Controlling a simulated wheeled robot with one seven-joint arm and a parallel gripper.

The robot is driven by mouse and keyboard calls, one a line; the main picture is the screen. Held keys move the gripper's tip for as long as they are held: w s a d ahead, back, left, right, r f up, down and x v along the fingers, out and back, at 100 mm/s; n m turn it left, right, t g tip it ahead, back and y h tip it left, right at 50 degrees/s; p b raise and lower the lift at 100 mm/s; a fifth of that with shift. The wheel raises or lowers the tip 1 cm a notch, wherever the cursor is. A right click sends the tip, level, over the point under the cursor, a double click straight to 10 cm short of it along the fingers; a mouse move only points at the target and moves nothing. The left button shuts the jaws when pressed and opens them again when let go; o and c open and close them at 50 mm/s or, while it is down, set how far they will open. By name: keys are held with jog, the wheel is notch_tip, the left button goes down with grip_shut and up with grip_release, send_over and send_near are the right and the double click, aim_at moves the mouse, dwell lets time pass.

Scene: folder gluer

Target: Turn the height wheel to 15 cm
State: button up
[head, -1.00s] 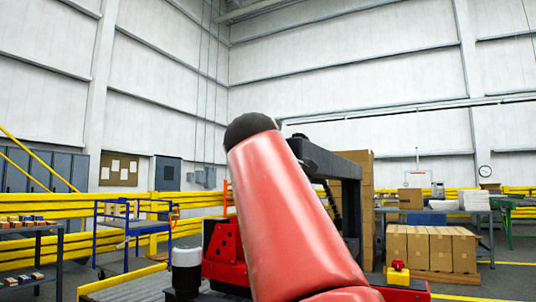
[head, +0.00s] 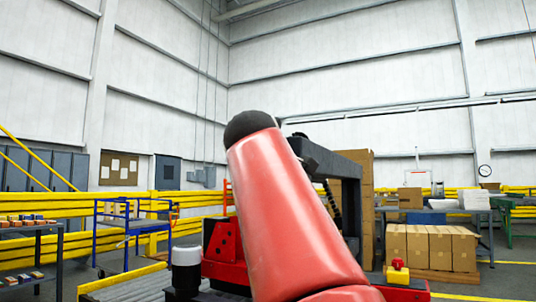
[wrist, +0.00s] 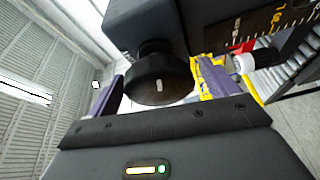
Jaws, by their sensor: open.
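The height wheel (wrist: 160,80), a dark round knob with a small pale mark on its face, shows in the wrist view below a dark machine housing. My gripper (wrist: 162,72) is open, with one purple finger on either side of the wheel. I cannot tell whether either finger touches it. A scale (wrist: 278,22) with yellow and white marks runs along the upper right, with a red piece (wrist: 243,47) near it; its reading is too small and cut off to tell. In the head view my red arm hides the wheel and gripper.
Cartons (head: 430,247) stand on a pallet farther right. A blue cart (head: 130,230) and yellow rails are at left.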

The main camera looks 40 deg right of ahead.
jog(key=b+v, duration=0.2)
jog(key=v, duration=0.5)
jog(key=shift+s+a, duration=0.2)
jog(key=shift+a, duration=0.05)
jog(key=shift+f, duration=0.1)
jog(key=a+f+m+g+y, duration=0.1)
jog(key=a+f+y, duration=0.3)
jog(key=f, duration=0.8)
jog(key=a+f+m+g+y, duration=0.25)
jog(key=a+f, duration=0.25)
jog(key=f, duration=0.8)
jog(key=a+f+y, duration=0.4)
jog(key=a+f, duration=0.1)
jog(key=f, duration=0.7)
jog(key=s+a+f+m+g+y, duration=0.1)
jog(key=s+a+f+g, duration=0.1)
jog(key=f, duration=0.7)
jog(key=s+a+f+m+g+y, duration=0.1)
jog(key=s+a+f+m, duration=0.1)
jog(key=s+a+f, duration=0.2)
jog(key=s+f, duration=0.3)
jog(key=f, duration=0.1)
jog(key=shift+s+f+g+y, duration=0.3)
jog(key=shift+f+g+y, duration=0.05)
jog(key=shift+f, duration=0.05)
jog(key=shift+m, duration=0.25)
